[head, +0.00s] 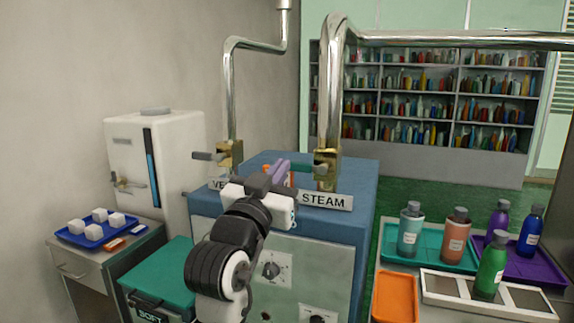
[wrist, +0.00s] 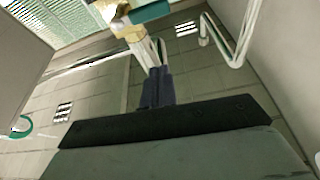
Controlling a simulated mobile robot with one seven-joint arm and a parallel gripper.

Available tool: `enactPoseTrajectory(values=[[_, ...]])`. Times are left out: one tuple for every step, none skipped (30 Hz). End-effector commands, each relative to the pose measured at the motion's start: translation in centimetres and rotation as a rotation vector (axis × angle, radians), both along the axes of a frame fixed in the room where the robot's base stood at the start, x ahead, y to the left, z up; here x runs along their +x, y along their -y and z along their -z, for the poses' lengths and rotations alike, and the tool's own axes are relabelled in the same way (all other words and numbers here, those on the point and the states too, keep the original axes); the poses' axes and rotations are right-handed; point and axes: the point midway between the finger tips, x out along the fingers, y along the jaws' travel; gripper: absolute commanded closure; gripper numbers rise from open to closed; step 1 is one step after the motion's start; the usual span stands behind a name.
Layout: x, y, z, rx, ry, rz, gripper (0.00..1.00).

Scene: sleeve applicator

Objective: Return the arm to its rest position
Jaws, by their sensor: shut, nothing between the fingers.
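My arm rises from the bottom of the head view, and my gripper (head: 268,180) is in front of the blue machine (head: 350,240), near its top. In the wrist view my gripper (wrist: 157,75) has its two dark fingers together, with nothing between them. Beyond the fingertips is the brass valve (wrist: 130,30) with a teal handle (wrist: 150,11); I cannot tell whether they touch. In the head view the steam valve (head: 326,166) is just right of my gripper, its teal handle (head: 302,168) pointing left. A small purple item (head: 282,172) shows behind my fingers, partly hidden.
Shiny pipes (head: 332,90) rise above the machine, close to my gripper. A white cabinet (head: 180,165) and a blue tray (head: 72,236) of white cubes stand left. Bottles on a teal tray (head: 390,240) and a purple tray (head: 550,272) stand right. Shelves (head: 420,160) are behind.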

Motion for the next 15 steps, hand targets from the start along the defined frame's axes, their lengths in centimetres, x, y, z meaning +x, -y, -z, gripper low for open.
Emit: enactPoseTrajectory(values=[[-0.4, -0.17, 0.3, 0.001, -0.001, -0.001, 1.0], [-0.59, -0.21, 0.34, 0.001, -0.002, -0.001, 1.0], [-0.77, -0.24, 0.38, 0.001, -0.002, -0.001, 1.0], [-0.87, -0.26, 0.4, 0.001, -0.002, -0.001, 1.0], [-0.95, -0.27, 0.4, 0.001, -0.002, 0.0, 1.0], [-0.98, -0.28, 0.4, 0.001, -0.002, 0.0, 1.0], [-1.0, -0.28, 0.39, 0.001, -0.002, 0.0, 1.0], [-1.0, -0.28, 0.38, 0.001, -0.002, 0.0, 1.0], [-1.0, -0.28, 0.38, 0.001, -0.002, 0.0, 1.0], [-1.0, -0.28, 0.38, 0.001, -0.002, 0.0, 1.0], [-0.99, -0.28, 0.37, 0.001, -0.002, 0.0, 1.0], [-0.99, -0.28, 0.37, 0.001, -0.002, 0.0, 1.0], [-0.98, -0.28, 0.37, 0.001, -0.002, 0.0, 1.0], [-0.98, -0.28, 0.37, 0.001, -0.002, 0.0, 1.0], [-0.98, -0.32, 0.36, 0.0, -0.001, -0.001, 1.0]])
